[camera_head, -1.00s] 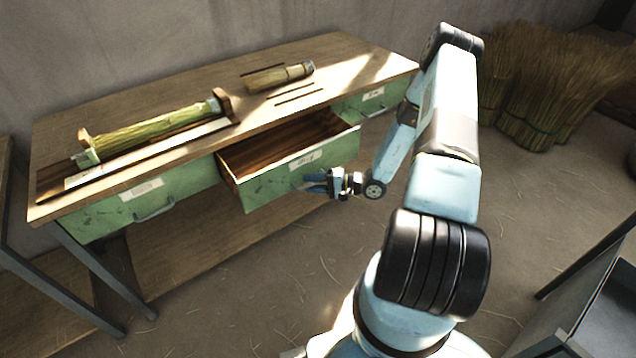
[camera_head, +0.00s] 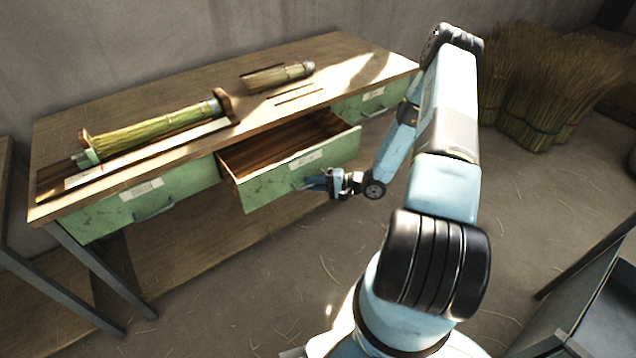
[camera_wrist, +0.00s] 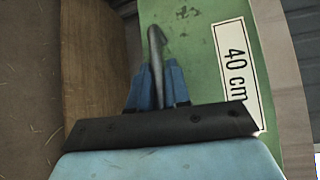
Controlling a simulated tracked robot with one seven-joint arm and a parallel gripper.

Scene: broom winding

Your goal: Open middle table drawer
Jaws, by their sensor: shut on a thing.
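The middle drawer (camera_head: 268,187) of the wooden table (camera_head: 130,103) has a green front and a brown wooden inside. It stands pulled well out and looks empty. My gripper (camera_head: 312,184) is at the drawer's front, below its white label. In the wrist view the blue fingers (camera_wrist: 158,88) are closed around the grey bar handle (camera_wrist: 156,50). The green drawer front (camera_wrist: 200,60) with a "40 cm" label (camera_wrist: 238,75) lies beside them. The handle is mostly hidden in the head view.
Closed green drawers flank it at the left (camera_head: 115,212) and right (camera_head: 362,105). A straw bundle in a wooden holder (camera_head: 155,128) and a shorter bundle (camera_head: 278,76) lie on the tabletop. Straw sheaves (camera_head: 545,85) stand at the back right. The floor before the table is open.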

